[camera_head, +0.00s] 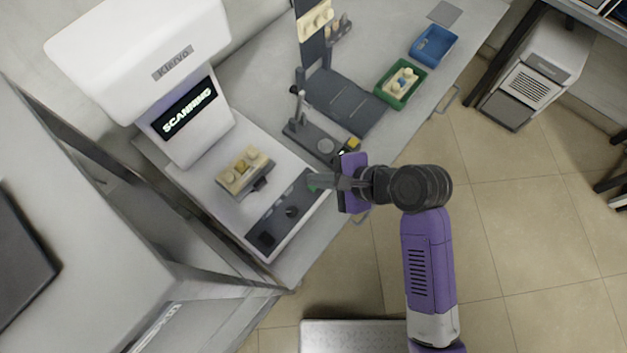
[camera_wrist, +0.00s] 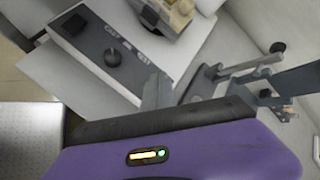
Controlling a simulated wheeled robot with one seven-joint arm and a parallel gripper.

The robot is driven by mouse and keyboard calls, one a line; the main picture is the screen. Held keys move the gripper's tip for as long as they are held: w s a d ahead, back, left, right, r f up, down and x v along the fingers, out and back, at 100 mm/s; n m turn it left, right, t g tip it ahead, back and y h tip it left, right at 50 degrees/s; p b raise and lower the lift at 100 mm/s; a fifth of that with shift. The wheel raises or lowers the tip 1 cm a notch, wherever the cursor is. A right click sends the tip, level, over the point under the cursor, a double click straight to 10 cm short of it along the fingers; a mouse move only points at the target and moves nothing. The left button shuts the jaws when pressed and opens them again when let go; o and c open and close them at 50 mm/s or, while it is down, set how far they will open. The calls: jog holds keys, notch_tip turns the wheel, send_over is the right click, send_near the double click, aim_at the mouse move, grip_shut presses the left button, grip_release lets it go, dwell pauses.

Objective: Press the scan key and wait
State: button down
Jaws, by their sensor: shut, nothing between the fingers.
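The white Kiervo scanner (camera_head: 150,55) stands at the left of the bench, and its dark display (camera_head: 187,107) reads "SCANNING". A bit of green, likely the scan key (camera_head: 311,183), shows at the panel's right end. My gripper (camera_head: 316,181) is shut and empty, its tip over that green spot. I cannot tell whether it touches. In the wrist view the fingers (camera_wrist: 157,92) hide the key.
A beige toothed model (camera_head: 245,170) sits on the scanner's base under the head.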

notch_tip(320, 180, up, 3)
jog(key=p, duration=0.3)
jog(key=shift+r+p, duration=0.85)
jog(key=shift+r, duration=0.2)
